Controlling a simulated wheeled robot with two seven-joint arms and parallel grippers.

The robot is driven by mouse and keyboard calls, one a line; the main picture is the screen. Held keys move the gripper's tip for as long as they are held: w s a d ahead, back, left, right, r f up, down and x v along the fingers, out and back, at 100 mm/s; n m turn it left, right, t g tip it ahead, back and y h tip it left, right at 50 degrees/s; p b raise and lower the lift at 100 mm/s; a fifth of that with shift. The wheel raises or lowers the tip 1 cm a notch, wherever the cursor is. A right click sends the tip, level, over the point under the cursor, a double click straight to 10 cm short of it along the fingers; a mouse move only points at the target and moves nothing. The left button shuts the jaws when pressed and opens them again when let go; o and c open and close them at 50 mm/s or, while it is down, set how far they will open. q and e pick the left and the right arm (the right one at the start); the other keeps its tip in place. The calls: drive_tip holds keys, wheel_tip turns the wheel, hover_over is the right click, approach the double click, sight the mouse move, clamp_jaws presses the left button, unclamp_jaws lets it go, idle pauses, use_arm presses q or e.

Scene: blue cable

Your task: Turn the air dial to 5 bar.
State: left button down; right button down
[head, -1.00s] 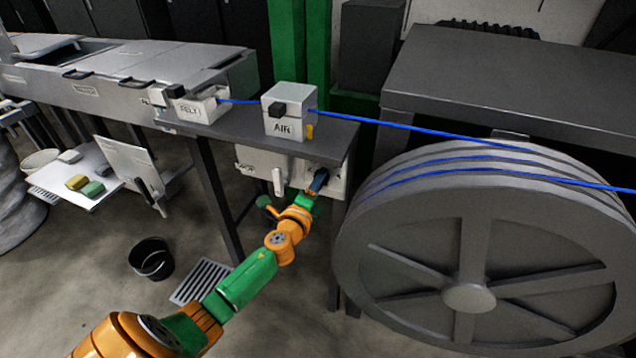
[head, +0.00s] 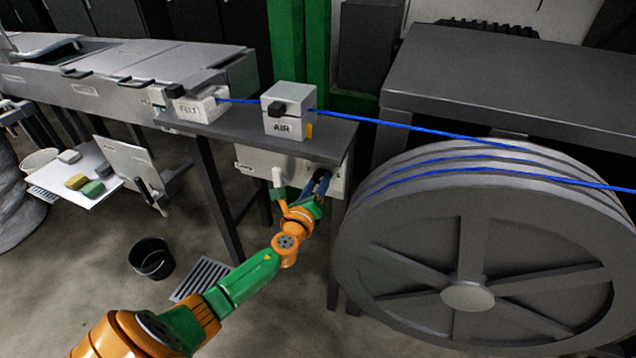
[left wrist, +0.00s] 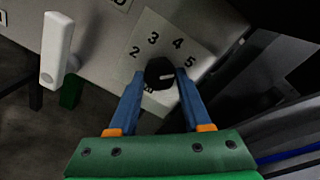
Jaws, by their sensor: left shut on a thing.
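The air dial is a round black knob (left wrist: 160,72) on a pale plate (left wrist: 150,28) marked with the numbers 2, 3, 4 and 5 in an arc. A small pale mark shows on the knob. It lies towards the right side, but I cannot tell exactly which number it points to. My left gripper (left wrist: 157,78) has its two blue fingers on either side of the knob, shut on it. In the head view my left gripper (head: 320,181) is at the panel (head: 250,158) under the bench, and it hides the dial. My right gripper is not in view.
A white lever (left wrist: 57,50) sticks out left of the dial. Above are the bench top (head: 340,134) and the AIR box (head: 288,112). A blue cable (head: 400,125) runs to the large grey wheel (head: 470,230), close on the right. A black bucket (head: 151,258) stands on the floor.

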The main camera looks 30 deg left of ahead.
use_arm(q)
drive_tip(key=shift+f, duration=0.1)
idle(0.4)
drive_tip(key=shift+c, duration=1.7)
unclamp_jaws()
drive_tip(key=shift+s, duration=0.15)
drive_tip(key=v, duration=0.7)
drive_tip(key=shift+p, duration=0.4)
